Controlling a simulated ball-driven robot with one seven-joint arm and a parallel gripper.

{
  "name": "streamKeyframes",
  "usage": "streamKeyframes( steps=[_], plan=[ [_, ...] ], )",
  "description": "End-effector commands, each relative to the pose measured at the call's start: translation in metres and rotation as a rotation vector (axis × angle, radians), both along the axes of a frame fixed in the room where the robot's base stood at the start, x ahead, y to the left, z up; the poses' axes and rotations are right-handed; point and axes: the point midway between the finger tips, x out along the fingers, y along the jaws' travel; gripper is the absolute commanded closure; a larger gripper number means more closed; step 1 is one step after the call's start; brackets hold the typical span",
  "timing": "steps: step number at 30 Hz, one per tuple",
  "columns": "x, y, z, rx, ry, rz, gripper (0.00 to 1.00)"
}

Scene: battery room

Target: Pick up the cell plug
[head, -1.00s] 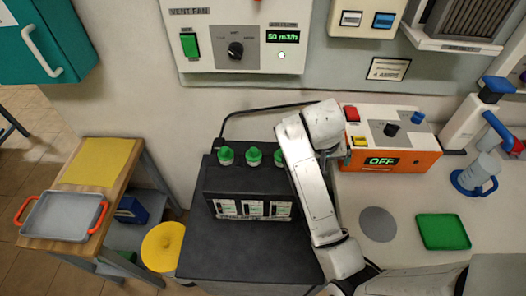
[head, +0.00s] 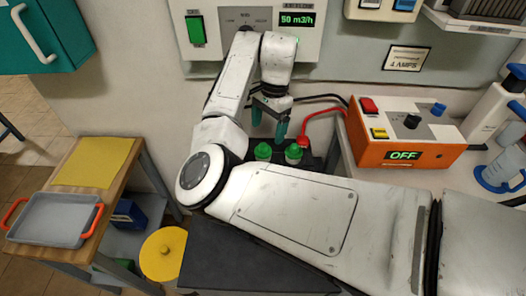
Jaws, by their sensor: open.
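Two green cell plugs show in the head view, a left one (head: 263,152) and a right one (head: 293,154), side by side on top of the dark battery. My arm hides most of the battery and any other plug. My gripper (head: 269,131) points down with its two teal fingers apart and nothing between them. It hangs over the back of the battery, close to the plugs. The exact gap between fingertips and plugs cannot be told.
A red clamp (head: 303,141) with a red cable sits right of the plugs. An orange charger (head: 405,140) reading OFF stands at right. A wall panel (head: 315,45) is close behind my gripper. At left are a grey tray (head: 52,220) and a yellow lid (head: 163,253).

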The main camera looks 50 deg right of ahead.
Motion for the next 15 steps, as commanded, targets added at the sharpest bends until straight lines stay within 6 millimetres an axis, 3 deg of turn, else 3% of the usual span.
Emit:
streamKeyframes(
  steps=[8, 15],
  plan=[
    [0.002, 0.006, -0.024, 0.004, 0.001, 0.000, 0.14],
    [0.006, 0.013, -0.057, 0.004, 0.001, 0.000, 0.14]
  ],
)
